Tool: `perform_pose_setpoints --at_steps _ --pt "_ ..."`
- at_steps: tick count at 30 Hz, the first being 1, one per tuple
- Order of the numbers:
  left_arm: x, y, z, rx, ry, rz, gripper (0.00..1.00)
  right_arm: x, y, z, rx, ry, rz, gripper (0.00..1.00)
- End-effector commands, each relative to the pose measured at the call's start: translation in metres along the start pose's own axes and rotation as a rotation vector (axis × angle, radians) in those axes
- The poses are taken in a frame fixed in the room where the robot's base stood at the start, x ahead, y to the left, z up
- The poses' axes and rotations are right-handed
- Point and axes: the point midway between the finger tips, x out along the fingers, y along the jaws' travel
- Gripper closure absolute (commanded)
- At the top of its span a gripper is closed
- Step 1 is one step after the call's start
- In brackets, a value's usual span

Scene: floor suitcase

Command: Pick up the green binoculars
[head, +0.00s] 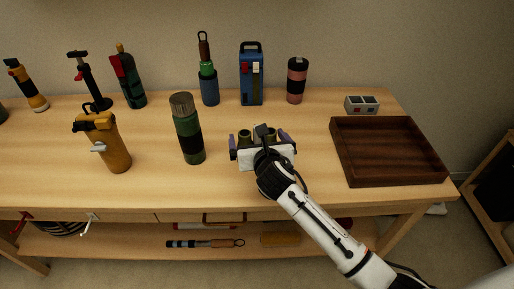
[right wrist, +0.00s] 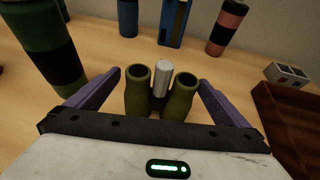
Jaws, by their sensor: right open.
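The green binoculars (right wrist: 140,92) stand on the wooden table with two olive barrels and a pale centre piece. In the head view their tops (head: 271,134) show just behind my right gripper, and the rest is hidden by it. My right gripper (head: 260,140) is open. In the right wrist view its purple fingers (right wrist: 158,85) are on either side of the binoculars, with a visible gap at each side. I cannot tell how far down the fingers reach on them. My left gripper is not in view.
A green and black bottle (head: 189,130) stands left of my right gripper. A dark wooden tray (head: 388,178) lies to the right, with a small white box (head: 361,104) behind it. A blue case (head: 251,80) and a pink tumbler (head: 296,82) stand behind.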

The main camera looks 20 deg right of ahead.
Motion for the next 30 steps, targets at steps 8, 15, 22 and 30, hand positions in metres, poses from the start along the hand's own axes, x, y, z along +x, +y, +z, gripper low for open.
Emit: perform_pose_setpoints --at_steps 8,15,22,30 --pt "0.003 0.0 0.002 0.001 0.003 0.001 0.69 0.035 -0.002 0.003 0.004 0.002 -0.001 0.0" --pt "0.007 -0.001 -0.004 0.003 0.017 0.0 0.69 0.053 -0.003 0.003 0.002 0.0 0.0 0.0" --pt "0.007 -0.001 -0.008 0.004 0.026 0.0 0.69 0.053 -0.003 0.003 0.001 0.0 0.0 0.05" --pt "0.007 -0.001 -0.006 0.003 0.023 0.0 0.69 0.053 -0.003 0.003 0.001 0.001 0.0 0.49"
